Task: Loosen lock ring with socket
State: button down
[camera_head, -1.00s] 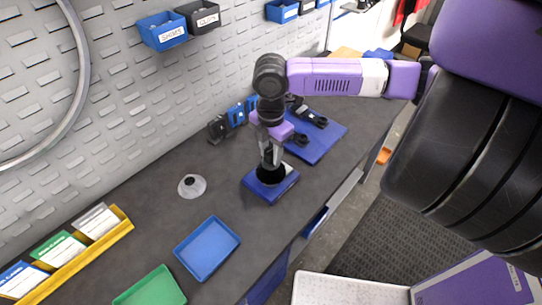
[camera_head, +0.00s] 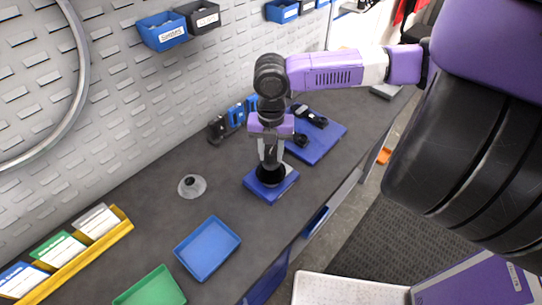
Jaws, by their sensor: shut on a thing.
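My gripper (camera_head: 269,158) points straight down over a small blue block (camera_head: 283,188) on the dark bench. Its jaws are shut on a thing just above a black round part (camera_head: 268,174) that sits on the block. The held thing is mostly hidden by the fingers; I cannot tell whether it is the socket. The lock ring is too small or too hidden to make out.
A blue mat (camera_head: 325,142) with black parts lies behind my gripper. A grey flanged piece (camera_head: 192,186) stands to the left. A blue tray (camera_head: 208,248), a green tray (camera_head: 150,290) and a yellow card rack (camera_head: 70,262) are at the front left. The pegboard wall bounds the bench.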

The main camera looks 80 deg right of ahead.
jog(key=n, duration=0.5)
jog(key=shift+s+f, duration=0.1)
jog(key=shift+f, duration=0.1)
jog(key=shift+n, duration=0.7)
jog(key=n, duration=0.5)
jog(key=shift+n, duration=0.3)
jog(key=shift+r, duration=0.25)
jog(key=shift+r, duration=0.85)
